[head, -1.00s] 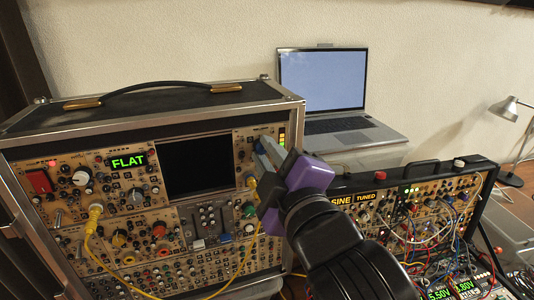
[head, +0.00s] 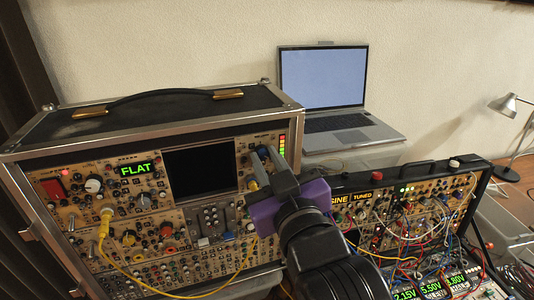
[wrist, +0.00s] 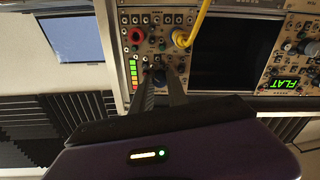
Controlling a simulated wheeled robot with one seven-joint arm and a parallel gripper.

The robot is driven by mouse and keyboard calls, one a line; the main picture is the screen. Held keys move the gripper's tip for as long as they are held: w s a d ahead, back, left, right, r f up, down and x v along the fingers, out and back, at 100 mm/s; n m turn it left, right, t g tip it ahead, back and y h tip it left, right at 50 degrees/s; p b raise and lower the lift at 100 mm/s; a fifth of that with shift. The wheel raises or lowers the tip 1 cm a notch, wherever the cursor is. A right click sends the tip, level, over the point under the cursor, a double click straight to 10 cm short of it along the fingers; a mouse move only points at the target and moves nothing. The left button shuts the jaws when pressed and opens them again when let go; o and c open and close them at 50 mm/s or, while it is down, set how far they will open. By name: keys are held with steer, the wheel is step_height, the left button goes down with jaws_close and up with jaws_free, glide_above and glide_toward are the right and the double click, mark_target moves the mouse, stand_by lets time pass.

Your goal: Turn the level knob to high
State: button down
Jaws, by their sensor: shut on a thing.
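My gripper (head: 270,156) is at the upper right of the left synth case's panel, and its fingers are shut on a small dark blue knob (wrist: 160,77). In the wrist view the knob sits between the two fingertips, and the fingers partly hide it. I cannot read a label or pointer on it. Beside it is an upright level bar (wrist: 133,76) with lit green, yellow and red segments. The bar also shows in the head view (head: 282,145), just right of the fingers.
A yellow cable (wrist: 201,22) is plugged in close to the fingers. A dark screen (head: 200,172) and a green FLAT display (head: 136,169) are on the same panel. A second case with many cables (head: 400,215) stands at the right. A laptop (head: 325,80) is behind.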

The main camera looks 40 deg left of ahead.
steer(key=shift+f+m+p, duration=0.1)
steer(key=shift+m+p, duration=0.2)
steer(key=shift+m, duration=0.3)
steer(key=c, duration=1.3)
jaws_free()
steer(key=b+v, duration=0.2)
steer(key=v, duration=0.5)
steer(key=shift+s+d, duration=0.25)
steer(key=shift+d, duration=0.1)
